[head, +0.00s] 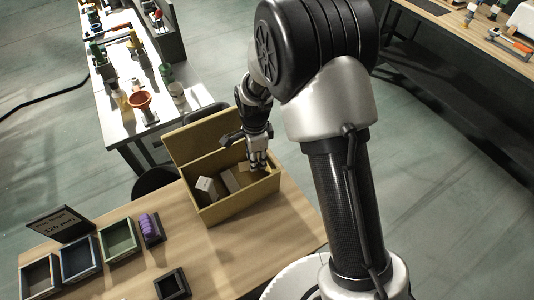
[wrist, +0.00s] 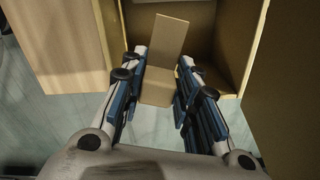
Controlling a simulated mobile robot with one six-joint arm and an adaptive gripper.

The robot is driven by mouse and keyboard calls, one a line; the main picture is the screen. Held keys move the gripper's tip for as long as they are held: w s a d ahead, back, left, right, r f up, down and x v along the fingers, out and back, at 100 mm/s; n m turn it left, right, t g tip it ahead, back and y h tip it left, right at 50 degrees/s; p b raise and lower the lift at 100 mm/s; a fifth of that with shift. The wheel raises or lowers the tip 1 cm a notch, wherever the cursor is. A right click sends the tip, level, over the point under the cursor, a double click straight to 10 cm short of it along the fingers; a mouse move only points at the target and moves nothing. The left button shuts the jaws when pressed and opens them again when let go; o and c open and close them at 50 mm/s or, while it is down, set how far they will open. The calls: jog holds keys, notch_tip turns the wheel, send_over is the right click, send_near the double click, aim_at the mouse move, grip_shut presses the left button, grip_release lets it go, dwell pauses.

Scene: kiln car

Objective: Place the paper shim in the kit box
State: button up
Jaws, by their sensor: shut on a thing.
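The kit box (head: 240,207) is a tan open box with its lid raised, standing on the wooden table in the head view. My gripper (head: 257,165) is over the right part of the box, pointing down. In the wrist view my gripper (wrist: 164,62) has its two fingers on either side of a thin tan piece, which looks like the paper shim (wrist: 161,42). A tan face continues below it between the fingers. The box interior (wrist: 203,40) lies beyond. Whether the shim touches the box floor cannot be told.
Inside the box are a white block (head: 207,187) and a greyish block (head: 231,180). Left on the table are open trays (head: 119,239), a purple item (head: 150,227) in a dark holder, a sign (head: 62,224) and a small black tray (head: 172,284). A cluttered white bench (head: 127,118) stands behind.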

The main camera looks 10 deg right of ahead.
jog(key=f+m, duration=0.1)
jog(key=m, duration=0.1)
jog(key=a+f+m, duration=0.1)
jog(key=f+m, duration=0.2)
jog(key=shift+w+a+f+m, duration=0.15)
jog(key=shift+w+f+m, duration=0.1)
jog(key=shift+w+m, duration=0.15)
jog(key=shift+s+f+b, duration=0.1)
jog(key=shift+f+b, duration=2.5)
jog(key=shift+f, duration=0.8)
jog(key=shift+f+b, duration=0.45)
jog(key=shift+f, duration=0.15)
jog(key=o, duration=1)
notch_tip(320, 180, up, 12)
jog(key=shift+r, duration=0.1)
